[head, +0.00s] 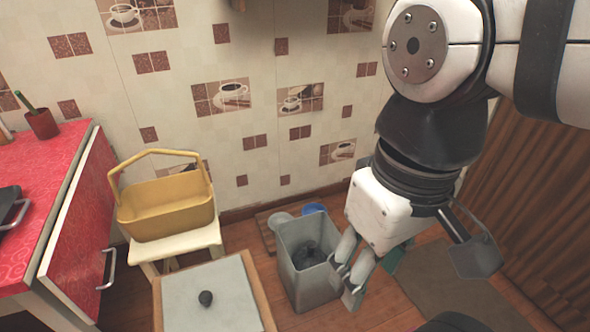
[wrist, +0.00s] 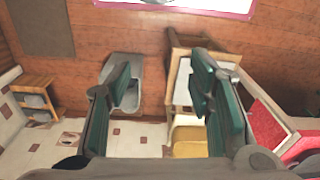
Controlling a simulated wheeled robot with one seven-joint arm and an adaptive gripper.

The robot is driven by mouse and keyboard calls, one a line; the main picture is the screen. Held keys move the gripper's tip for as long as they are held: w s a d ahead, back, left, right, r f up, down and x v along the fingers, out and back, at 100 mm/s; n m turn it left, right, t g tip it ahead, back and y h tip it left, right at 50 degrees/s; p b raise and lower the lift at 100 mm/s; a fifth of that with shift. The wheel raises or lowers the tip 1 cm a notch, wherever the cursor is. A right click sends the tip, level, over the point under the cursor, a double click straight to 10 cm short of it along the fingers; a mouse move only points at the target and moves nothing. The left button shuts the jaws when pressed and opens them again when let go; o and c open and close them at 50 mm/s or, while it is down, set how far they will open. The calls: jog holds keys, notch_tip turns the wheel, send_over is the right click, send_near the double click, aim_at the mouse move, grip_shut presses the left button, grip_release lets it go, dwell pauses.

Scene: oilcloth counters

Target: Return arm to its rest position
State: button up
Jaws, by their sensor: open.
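My gripper (head: 368,281) hangs at the right in the head view, pointing down. It is beside and above the grey bin, and part of the bin's right side is hidden behind its fingers. In the wrist view my gripper (wrist: 160,80) has its two green-padded fingers spread wide apart, with nothing between them but floor and bin further off. The arm is bent, its white and black links filling the upper right of the head view.
A grey bin (head: 290,246) holds something dark. A dark lump (head: 205,298) lies on a pale-topped stand (head: 232,312). A yellow basket (head: 150,217) sits on a cream stool (head: 200,238). A red counter (head: 55,190) stands left; a tiled wall (head: 240,145) stands behind.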

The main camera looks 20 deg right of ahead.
jog(key=shift+s+d+f+m, duration=0.1)
jog(key=shift+s+d+m, duration=0.1)
jog(key=shift+s, duration=0.35)
jog(key=shift+s+d+m, duration=0.2)
jog(key=shift+s, duration=0.3)
notch_tip(320, 180, up, 26)
jog(key=t+p, duration=0.3)
jog(key=p, duration=2.1)
jog(key=shift+d+t, duration=0.2)
jog(key=shift+t, duration=0.2)
